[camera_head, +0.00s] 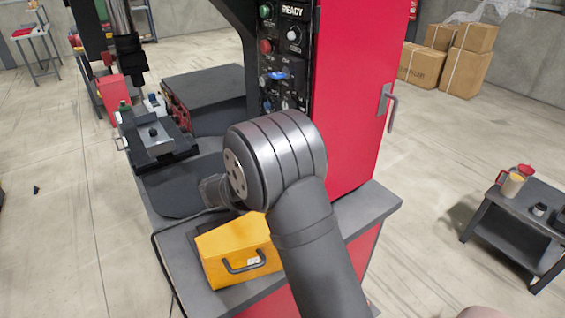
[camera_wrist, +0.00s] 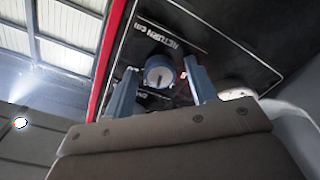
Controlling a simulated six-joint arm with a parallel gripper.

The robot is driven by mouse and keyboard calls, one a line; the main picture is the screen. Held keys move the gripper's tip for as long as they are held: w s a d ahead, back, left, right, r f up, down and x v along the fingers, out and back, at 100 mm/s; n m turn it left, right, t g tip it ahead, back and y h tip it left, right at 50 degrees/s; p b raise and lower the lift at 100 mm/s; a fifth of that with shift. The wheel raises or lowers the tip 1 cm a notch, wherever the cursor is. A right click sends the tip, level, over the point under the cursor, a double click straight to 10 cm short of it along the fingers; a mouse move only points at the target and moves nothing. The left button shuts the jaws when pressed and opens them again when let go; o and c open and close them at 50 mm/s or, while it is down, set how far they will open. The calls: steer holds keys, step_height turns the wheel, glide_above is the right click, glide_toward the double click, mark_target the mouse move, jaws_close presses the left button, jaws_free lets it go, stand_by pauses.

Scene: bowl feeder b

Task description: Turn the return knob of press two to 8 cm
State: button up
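In the wrist view a round knob (camera_wrist: 159,72) with a dark rim and pale face sits on a black panel (camera_wrist: 235,65) beside the printed words RETURN cm. My gripper (camera_wrist: 160,67) is open, one blue-grey finger on each side of the knob. Gaps show between the fingers and the knob; I cannot tell whether the tips reach its depth. The pointer setting is too small to read. In the head view the control panel (camera_head: 292,32) of a red press shows several knobs and buttons; my arm hides its lower part and most of my gripper.
The red cabinet (camera_head: 350,90) with a door handle (camera_head: 388,105) stands right of the panel. A yellow toolbox (camera_head: 235,250) lies on the grey bench (camera_head: 190,245) under my wrist. A dark side table (camera_head: 510,215) with mugs stands at the right.

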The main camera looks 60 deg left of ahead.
steer(key=s, duration=1.7)
steer(key=shift+s+d, duration=0.2)
steer(key=shift+d, duration=0.1)
steer(key=w+m+h, duration=0.1)
steer(key=w+m, duration=0.7)
steer(key=w, duration=0.9)
steer(key=shift+a, duration=0.35)
steer(key=shift+s, duration=0.1)
steer(key=shift+c, duration=0.2)
steer(key=c, duration=0.9)
